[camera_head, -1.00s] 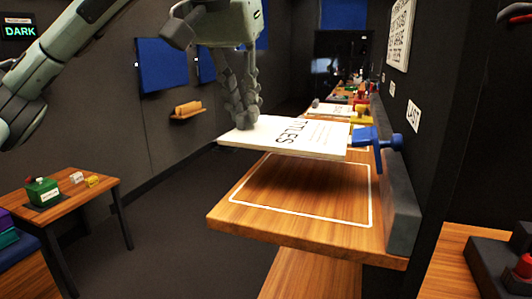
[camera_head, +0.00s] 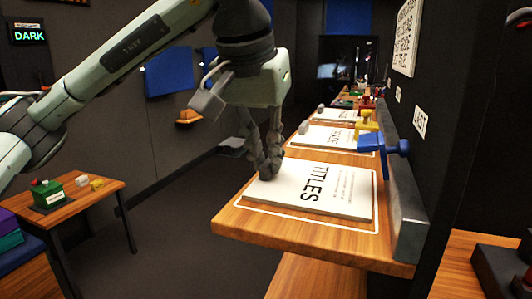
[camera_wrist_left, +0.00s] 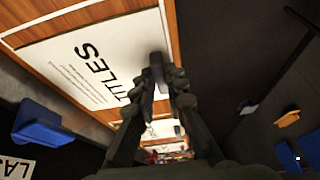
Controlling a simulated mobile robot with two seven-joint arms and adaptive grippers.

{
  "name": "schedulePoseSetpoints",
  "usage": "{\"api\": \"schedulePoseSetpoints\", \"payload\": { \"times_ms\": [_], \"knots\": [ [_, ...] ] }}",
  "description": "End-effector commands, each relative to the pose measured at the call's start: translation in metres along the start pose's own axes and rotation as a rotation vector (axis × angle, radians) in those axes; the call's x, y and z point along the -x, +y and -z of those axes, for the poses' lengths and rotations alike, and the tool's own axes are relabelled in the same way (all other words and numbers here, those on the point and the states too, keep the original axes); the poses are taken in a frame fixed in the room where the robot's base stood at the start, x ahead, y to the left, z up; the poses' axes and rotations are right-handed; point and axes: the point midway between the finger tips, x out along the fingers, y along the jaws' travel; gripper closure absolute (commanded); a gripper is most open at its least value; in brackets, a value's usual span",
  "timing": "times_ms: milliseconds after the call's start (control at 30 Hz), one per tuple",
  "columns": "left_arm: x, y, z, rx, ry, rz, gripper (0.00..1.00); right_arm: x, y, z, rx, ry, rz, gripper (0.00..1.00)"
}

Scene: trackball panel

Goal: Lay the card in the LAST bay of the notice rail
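The card (camera_head: 318,192) is a flat white sheet with "TITLES" in black. It lies at the near bay of the rail, the one by the LAST sign (camera_head: 420,121), within the white outline (camera_head: 250,210) on the wooden shelf. I cannot tell if its whole underside touches the wood. My left gripper (camera_head: 268,170) is at the card's far left edge. In the left wrist view the fingers (camera_wrist_left: 166,75) are close together at the edge of the card (camera_wrist_left: 95,60), one over its face and one beyond it. My right gripper is not in view.
Farther bays hold another card (camera_head: 330,137) and a yellow clamp (camera_head: 367,122). A side table (camera_head: 85,200) with a green box stands at left. Open floor lies between.

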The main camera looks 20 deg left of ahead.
Motion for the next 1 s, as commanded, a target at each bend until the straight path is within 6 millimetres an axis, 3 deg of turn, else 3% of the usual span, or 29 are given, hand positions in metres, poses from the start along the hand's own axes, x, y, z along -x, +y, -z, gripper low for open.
{"api": "schedulePoseSetpoints", "payload": {
  "times_ms": [33,167,567,800,1000],
  "knots": [
    [0.000,0.000,0.000,0.000,0.000,0.000,0.83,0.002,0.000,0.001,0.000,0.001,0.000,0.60],
    [0.000,0.000,0.000,0.000,0.000,0.000,0.67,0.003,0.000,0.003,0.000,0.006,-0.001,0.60],
    [0.007,0.000,0.001,0.000,0.002,0.000,0.67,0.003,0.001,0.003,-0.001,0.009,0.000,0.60],
    [0.055,0.000,0.003,-0.001,0.007,0.000,0.67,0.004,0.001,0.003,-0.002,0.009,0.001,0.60],
    [0.096,0.000,0.002,0.000,0.005,0.001,0.67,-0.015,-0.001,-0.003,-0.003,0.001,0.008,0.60]
  ]
}}
